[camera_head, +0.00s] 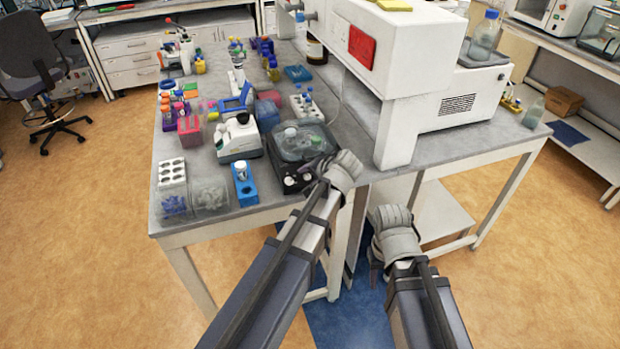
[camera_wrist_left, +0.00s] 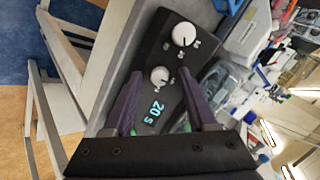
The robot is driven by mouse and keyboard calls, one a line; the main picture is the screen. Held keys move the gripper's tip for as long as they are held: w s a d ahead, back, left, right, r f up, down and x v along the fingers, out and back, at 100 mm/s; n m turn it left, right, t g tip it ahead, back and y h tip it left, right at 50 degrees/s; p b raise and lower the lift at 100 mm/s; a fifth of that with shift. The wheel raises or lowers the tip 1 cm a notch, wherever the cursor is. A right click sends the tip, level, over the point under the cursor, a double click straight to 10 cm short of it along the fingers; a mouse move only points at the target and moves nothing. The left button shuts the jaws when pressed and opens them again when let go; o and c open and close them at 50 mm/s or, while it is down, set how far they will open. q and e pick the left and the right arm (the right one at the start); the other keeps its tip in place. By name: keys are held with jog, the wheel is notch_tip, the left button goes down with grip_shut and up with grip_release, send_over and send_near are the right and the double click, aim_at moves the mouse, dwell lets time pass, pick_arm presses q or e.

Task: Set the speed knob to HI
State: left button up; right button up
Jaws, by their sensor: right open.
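A black device (camera_head: 303,152) with a clear lid stands at the table's front edge. Its front panel has two white knobs. In the left wrist view, the larger knob (camera_wrist_left: 184,34) is farther from my gripper, with small labels around it that I cannot read surely. My right gripper (camera_head: 375,264) is open, low in front of the table.
Bottles, racks and tubs crowd the table's left side. Free floor lies in front of the table.

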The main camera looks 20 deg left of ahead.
pick_arm(q)
grip_shut()
jog(key=shift+f, duration=0.1)
dwell(0.5)
jog(key=m+b, duration=0.1)
jog(key=m, duration=0.1)
jog(key=shift+d+f+m+y, duration=0.1)
jog(key=shift+m+y, duration=0.2)
jog(key=shift+m, duration=0.1)
jog(key=m+y+b, duration=0.1)
jog(key=m, duration=0.3)
jog(key=shift+t+b, duration=0.3)
jog(key=shift+b, duration=0.1)
jog(key=m+b, duration=0.1)
jog(key=m, duration=0.2)
jog(key=shift+s+f+m+t, duration=0.1)
jog(key=shift+m+t, duration=0.2)
jog(key=shift+m+y+b, duration=0.3)
jog(key=shift+m+b, duration=0.25)
jog(key=shift+m, duration=0.95)
jog(key=shift+t, duration=0.3)
